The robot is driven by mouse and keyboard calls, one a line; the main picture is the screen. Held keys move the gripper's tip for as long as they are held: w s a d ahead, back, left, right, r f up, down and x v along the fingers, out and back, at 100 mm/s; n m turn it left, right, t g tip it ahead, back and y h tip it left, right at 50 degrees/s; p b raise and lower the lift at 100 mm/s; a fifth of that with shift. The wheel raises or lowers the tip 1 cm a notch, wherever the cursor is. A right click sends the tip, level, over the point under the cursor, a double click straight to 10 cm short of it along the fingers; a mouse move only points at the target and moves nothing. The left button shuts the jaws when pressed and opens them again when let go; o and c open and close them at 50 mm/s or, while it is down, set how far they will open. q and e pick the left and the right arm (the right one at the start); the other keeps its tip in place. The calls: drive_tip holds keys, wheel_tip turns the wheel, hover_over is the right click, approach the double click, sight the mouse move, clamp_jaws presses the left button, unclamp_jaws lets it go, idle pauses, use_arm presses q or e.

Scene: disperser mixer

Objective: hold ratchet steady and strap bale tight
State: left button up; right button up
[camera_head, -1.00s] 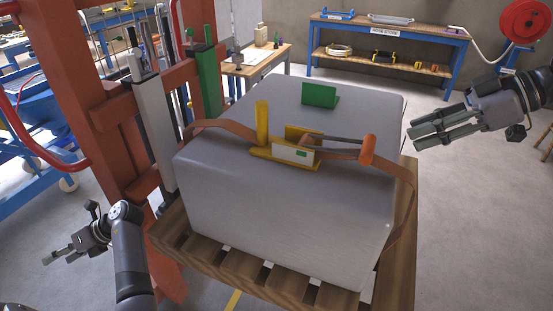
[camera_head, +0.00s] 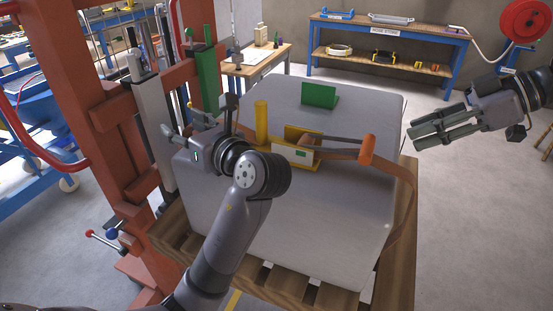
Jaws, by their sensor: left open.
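The grey bale (camera_head: 330,210) sits on a wooden pallet (camera_head: 312,292). The ratchet (camera_head: 300,152), with a yellow frame, a yellow upright post (camera_head: 261,120) and a dark lever ending in an orange grip (camera_head: 367,150), lies on top of the bale. The orange strap (camera_head: 405,195) runs from it over the bale's right edge. My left gripper (camera_head: 184,124) is open and empty above the bale's left edge, left of the ratchet; my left arm hides the strap's left part. My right gripper (camera_head: 413,136) is open and empty, right of the bale and apart from it.
A green block (camera_head: 320,94) stands on the bale's back part. An orange-red frame (camera_head: 112,130) with a grey column and a green post (camera_head: 205,85) rises close on the left. A workbench (camera_head: 390,35) stands at the back. The floor on the right is clear.

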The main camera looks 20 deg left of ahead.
use_arm(q)
drive_tip(key=d+m+t+h, duration=0.3)
drive_tip(key=d+t, duration=0.3)
drive_tip(key=d, duration=0.6)
drive_tip(key=m+t+h, duration=0.3)
approach(262, 115)
drive_tip(key=x, duration=1.1)
drive_tip(key=shift+w+a, duration=0.2)
drive_tip(key=shift+w, duration=0.05)
clamp_jaws()
